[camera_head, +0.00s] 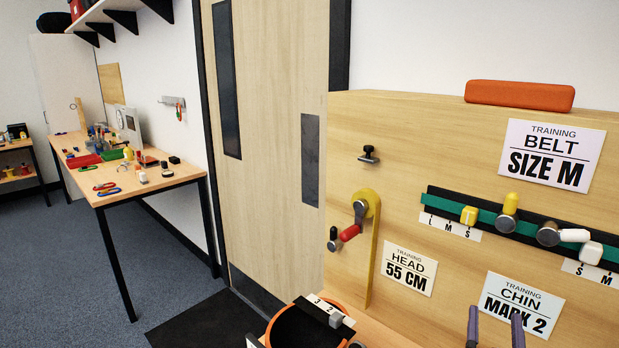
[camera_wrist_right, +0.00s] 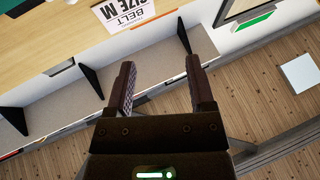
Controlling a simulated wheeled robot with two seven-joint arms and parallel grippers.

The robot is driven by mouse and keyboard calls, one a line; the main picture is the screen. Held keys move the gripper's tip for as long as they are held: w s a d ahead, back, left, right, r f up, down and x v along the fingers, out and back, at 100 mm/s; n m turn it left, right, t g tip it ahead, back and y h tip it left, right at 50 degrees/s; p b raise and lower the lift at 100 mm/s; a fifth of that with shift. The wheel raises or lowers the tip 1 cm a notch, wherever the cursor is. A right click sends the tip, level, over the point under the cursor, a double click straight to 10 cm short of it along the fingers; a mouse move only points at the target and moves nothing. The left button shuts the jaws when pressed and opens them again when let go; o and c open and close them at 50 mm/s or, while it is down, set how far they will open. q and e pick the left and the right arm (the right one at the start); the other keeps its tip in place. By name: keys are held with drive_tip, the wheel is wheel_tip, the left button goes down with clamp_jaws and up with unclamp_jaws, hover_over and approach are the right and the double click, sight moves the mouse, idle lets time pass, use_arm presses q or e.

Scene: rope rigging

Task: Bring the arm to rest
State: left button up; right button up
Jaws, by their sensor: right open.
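My right gripper (camera_head: 495,322) shows at the bottom right of the head view as two upright grey-purple fingers, spread apart. Beyond the fingers there are a grey shelf with dark brackets, a white wall and a wood floor. The rest of the right arm is out of the head view. My left gripper is not in view.
The board carries a green belt strip (camera_head: 485,208) with knobs, and a yellow strap with a red-handled crank (camera_head: 350,233). An orange-rimmed round item (camera_head: 275,326) sits below. A workbench (camera_head: 150,186) with tools stands left; carpet (camera_head: 75,240) there is clear.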

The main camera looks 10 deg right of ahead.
drive_tip(key=s+a+f+n+g+y, duration=0.2)
drive_tip(key=a+f+n+g+y, duration=0.45)
drive_tip(key=a+f+y, duration=0.4)
drive_tip(key=s+a+f+n+g+y, duration=0.1)
drive_tip(key=s+a+f+g, duration=0.3)
drive_tip(key=s, duration=0.4)
drive_tip(key=s+a+f+g, duration=0.3)
drive_tip(key=s+f+g, duration=0.1)
drive_tip(key=s+g, duration=0.35)
drive_tip(key=s+f+b, duration=0.2)
drive_tip(key=f+b, duration=0.1)
drive_tip(key=f, duration=0.9)
drive_tip(key=s+f+b, duration=0.2)
drive_tip(key=f+b, duration=0.1)
drive_tip(key=f, duration=1)
use_arm(q)
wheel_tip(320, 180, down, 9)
drive_tip(key=b, duration=0.3)
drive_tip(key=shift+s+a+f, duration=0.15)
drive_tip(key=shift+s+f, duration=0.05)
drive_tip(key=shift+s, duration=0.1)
use_arm(e)
drive_tip(key=s+d+f+g, duration=0.1)
drive_tip(key=s+d+f, duration=0.2)
drive_tip(key=s+f, duration=0.9)
drive_tip(key=shift+s+d+f+n+g, duration=0.25)
drive_tip(key=shift+n+g, duration=0.05)
drive_tip(key=shift+n, duration=0.05)
